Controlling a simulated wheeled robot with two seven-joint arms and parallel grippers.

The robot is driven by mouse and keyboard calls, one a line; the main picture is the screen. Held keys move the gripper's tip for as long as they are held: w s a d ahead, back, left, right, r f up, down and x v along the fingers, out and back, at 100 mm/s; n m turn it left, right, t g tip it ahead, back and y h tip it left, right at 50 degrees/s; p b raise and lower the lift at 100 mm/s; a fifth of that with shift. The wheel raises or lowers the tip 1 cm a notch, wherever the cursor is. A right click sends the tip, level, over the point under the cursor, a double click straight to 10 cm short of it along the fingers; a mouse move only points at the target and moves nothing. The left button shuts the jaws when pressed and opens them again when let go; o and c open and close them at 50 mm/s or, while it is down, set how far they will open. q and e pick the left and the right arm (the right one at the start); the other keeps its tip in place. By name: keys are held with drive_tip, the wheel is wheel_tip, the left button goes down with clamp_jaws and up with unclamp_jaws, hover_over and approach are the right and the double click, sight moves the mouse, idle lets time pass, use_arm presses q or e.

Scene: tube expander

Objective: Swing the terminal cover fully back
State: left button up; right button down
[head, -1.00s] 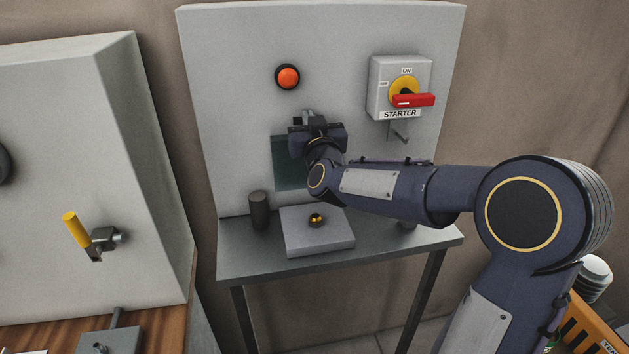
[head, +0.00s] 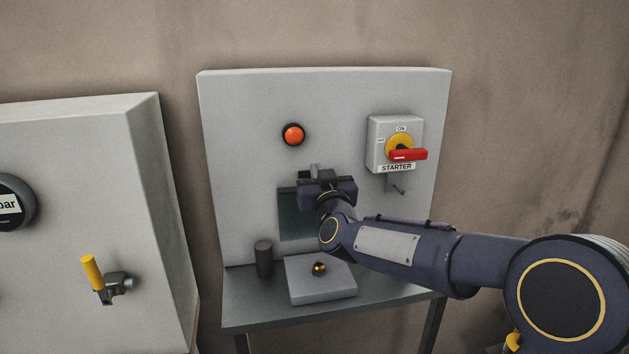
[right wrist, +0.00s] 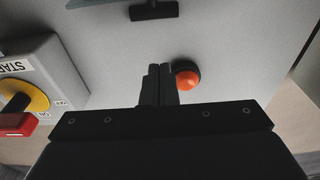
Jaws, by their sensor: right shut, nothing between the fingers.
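The terminal cover appears to be the dark, see-through greenish plate (head: 296,218) on the grey panel, partly hidden behind my right gripper and forearm. Its angle is hard to tell. My right gripper (head: 312,171) is at the plate's upper edge in the head view, shut and empty. In the right wrist view its closed fingers (right wrist: 160,72) point toward the panel. A greenish plate edge (right wrist: 100,3) and a black bar (right wrist: 153,11) show at the top of that view, apart from the fingers. My left gripper is not in view.
An orange button (head: 293,134) sits above the plate. A starter box (head: 379,143) with a red handle (head: 408,155) is to the right. Below, a grey block (head: 318,285) and a dark cylinder (head: 264,259) stand on the shelf. A grey cabinet (head: 100,180) stands left.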

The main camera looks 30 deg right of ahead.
drive_tip(key=s+a+r, duration=0.2)
drive_tip(key=s+r, duration=0.1)
drive_tip(key=s, duration=0.4)
drive_tip(key=s+a+f+g+y, duration=0.3)
drive_tip(key=s+f+g, duration=0.1)
drive_tip(key=s+f, duration=0.4)
drive_tip(key=s+a+f+g+y, duration=0.3)
drive_tip(key=s+f+g, duration=0.2)
drive_tip(key=s+f, duration=0.4)
drive_tip(key=s+a+f+n+g+y, duration=0.1)
drive_tip(key=s+a+f+g, duration=0.3)
drive_tip(key=s+f, duration=0.4)
drive_tip(key=s+y, duration=0.1)
drive_tip(key=s, duration=0.1)
drive_tip(key=shift+s+f+y, duration=0.15)
drive_tip(key=shift+s+y, duration=0.15)
drive_tip(key=shift+y, duration=0.1)
